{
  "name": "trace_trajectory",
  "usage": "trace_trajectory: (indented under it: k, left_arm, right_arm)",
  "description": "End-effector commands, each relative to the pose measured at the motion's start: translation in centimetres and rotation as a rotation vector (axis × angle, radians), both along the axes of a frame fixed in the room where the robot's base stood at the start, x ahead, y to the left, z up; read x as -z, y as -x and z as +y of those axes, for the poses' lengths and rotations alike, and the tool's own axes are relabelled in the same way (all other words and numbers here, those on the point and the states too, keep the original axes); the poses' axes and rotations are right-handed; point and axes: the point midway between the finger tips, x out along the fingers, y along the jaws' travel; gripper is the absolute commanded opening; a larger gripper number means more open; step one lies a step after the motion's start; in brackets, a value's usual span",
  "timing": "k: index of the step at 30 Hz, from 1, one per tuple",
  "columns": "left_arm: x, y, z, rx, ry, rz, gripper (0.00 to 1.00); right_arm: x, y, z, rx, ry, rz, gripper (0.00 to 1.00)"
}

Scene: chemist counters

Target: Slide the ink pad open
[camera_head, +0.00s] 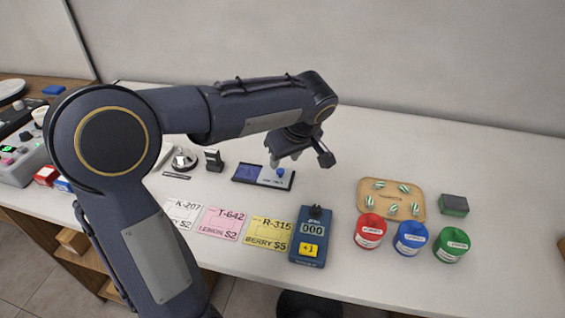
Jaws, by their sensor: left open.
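The ink pad (248,173) lies flat on the white counter near the middle. Its left part shows a blue-violet surface in a dark frame. Its right part is a pale grey panel (272,180) with printing and a small blue knob (280,173). My left gripper (297,160) is open and empty, pointing down above and slightly right of the knob, apart from it as far as I can tell. My right gripper is out of view.
A black stamp (213,160) and a bell (183,160) stand left of the pad. Pink (222,223) and yellow (269,232) cards and a blue counter (311,240) lie in front. A wooden tray (364,207) and red, blue and green jars stand right.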

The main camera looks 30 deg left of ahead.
Motion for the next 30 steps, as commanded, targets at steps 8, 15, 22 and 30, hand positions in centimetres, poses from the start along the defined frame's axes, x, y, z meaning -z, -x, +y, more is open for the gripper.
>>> trace_trajectory:
  k: [8,15,22,30]
  left_arm:
    - [-2.7,0.5,-1.0,0.002,0.000,0.001,0.41]
    - [-2.8,0.6,-1.1,0.001,0.001,0.001,0.41]
    - [-2.8,0.6,-1.1,0.001,0.000,0.002,0.41]
    - [-3.7,5.8,-0.6,0.202,0.133,0.039,0.41]
  right_arm:
    - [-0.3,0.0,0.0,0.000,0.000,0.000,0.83]
    - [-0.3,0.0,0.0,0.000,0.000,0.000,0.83]
    - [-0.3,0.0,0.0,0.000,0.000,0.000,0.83]
    - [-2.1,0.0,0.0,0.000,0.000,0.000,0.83]
